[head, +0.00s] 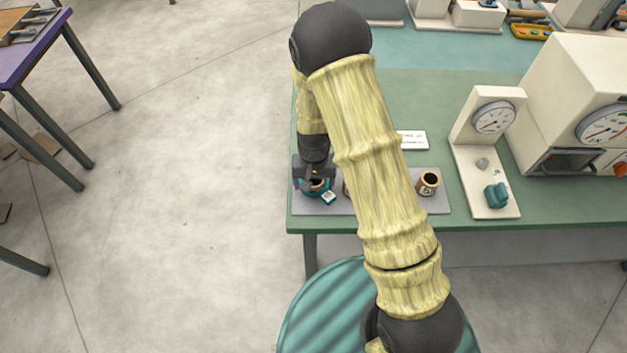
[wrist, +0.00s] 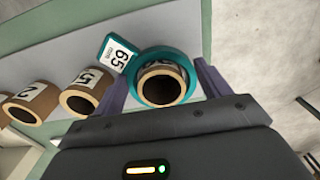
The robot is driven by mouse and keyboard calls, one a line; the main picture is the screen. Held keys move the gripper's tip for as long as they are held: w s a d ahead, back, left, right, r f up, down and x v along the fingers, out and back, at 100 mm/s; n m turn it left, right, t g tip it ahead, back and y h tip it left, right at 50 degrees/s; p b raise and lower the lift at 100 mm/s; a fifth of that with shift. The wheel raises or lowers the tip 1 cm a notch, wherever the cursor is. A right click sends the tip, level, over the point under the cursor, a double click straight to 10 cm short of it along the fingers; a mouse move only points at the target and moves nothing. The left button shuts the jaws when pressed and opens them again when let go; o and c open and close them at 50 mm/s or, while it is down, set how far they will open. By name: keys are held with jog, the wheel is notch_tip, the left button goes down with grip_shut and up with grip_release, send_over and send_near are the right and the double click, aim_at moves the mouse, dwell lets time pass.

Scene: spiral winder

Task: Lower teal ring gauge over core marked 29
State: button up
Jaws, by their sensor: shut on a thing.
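The teal ring gauge (wrist: 190,66) has a square tag reading 65 mm. My gripper (wrist: 162,78) is shut on it, with one finger at each side of the ring. A tan core (wrist: 151,75) with a dark hollow end shows inside the ring, which appears to encircle it. The core's label is partly covered, so I cannot read its number. How far down the core the ring sits is unclear. In the head view the ring (head: 312,193) is at the left end of a grey mat (head: 434,206), under my gripper.
Another core (wrist: 84,97), its label seemingly 51, stands beside the held ring, and a further core (wrist: 33,103) lies beyond. A core (head: 428,183) is at the mat's right. A white dial gauge stand (head: 487,170) stands right of the mat. The bench's left edge is close.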

jog(key=shift+f+b, duration=0.75)
jog(key=shift+f, duration=0.5)
jog(key=o, duration=1.1)
jog(key=shift+o, duration=0.2)
jog(key=shift+w+r, duration=0.1)
jog(key=shift+r, duration=0.2)
jog(key=shift+a+r, duration=0.15)
jog(key=shift+r, duration=0.25)
notch_tip(320, 180, up, 16)
jog(key=b, duration=0.1)
